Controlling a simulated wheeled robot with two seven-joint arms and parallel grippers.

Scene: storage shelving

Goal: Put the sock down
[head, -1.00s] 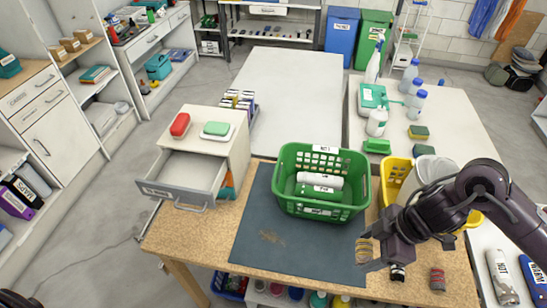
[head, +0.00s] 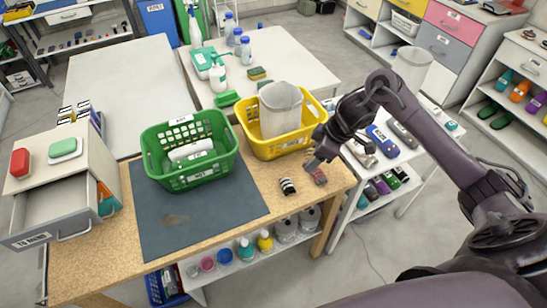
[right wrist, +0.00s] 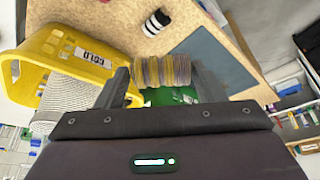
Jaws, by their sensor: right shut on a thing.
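The sock (right wrist: 162,71) is a tan and brown striped roll. In the right wrist view it sits between the two fingers of my right gripper (right wrist: 160,88), which is shut on it. In the head view my right gripper (head: 313,158) is low over the right end of the wooden table (head: 222,237), in front of the yellow bin; it mostly hides the held sock. A black-and-white striped sock (head: 287,186) lies on the table to its left. My left gripper is out of view.
A green basket (head: 181,184) with white rolls stands on the dark mat (head: 215,207). An open drawer unit (head: 40,226) is at the left. The mat's front part is mostly bare.

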